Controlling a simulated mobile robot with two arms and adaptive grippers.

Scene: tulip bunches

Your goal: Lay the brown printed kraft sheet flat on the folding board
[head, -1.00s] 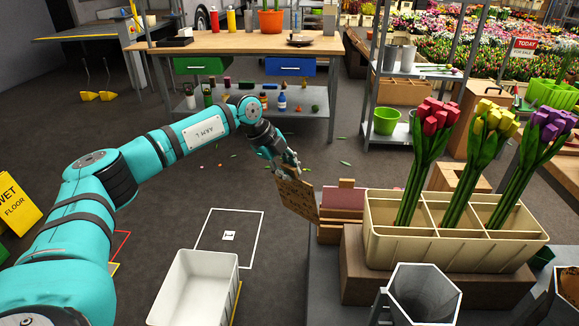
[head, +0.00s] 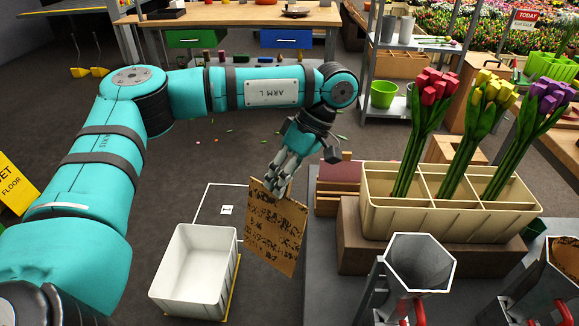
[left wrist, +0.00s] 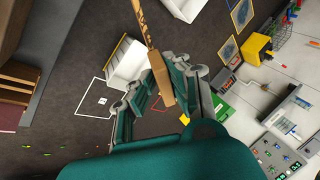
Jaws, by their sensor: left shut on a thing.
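The brown printed kraft sheet (head: 274,236) is in the head view, hanging upright and slightly tilted, with dark writing on its face. My left gripper (head: 277,183) is shut on the sheet's upper edge. The sheet hangs in the air between the white bin and the grey table. In the left wrist view the sheet (left wrist: 143,22) shows nearly edge-on between the fingers of my left gripper (left wrist: 160,88). I cannot make out the folding board in either view. My right gripper is not in view.
A wooden rack (head: 325,205) with a pinkish sheet stands on the grey table (head: 322,285). Right of it, a cream divided crate (head: 450,215) holds tulip bunches. A hexagonal metal vase (head: 418,265) stands in front. A white bin (head: 196,268) stands lower left.

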